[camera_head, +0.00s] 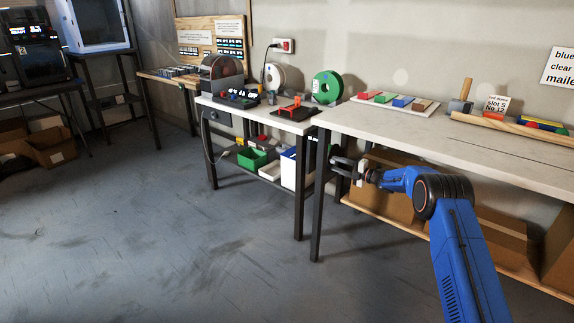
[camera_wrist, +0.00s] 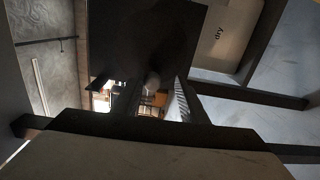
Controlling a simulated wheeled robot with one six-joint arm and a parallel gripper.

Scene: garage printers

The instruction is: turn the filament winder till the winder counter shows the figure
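My gripper (camera_head: 338,166) is beside the front edge of the long workbench, below its top. Its dark fingers look apart, with nothing seen between them. The wrist view is dark and shows no winder.
The long workbench (camera_head: 400,124) stands close to my gripper, with dark legs and cardboard boxes (camera_head: 380,190) below. Green bin (camera_head: 252,158) and white bins are under the smaller bench. Open grey floor (camera_head: 150,230) lies to the left. A box marked "dry" (camera_wrist: 225,38) shows in the wrist view.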

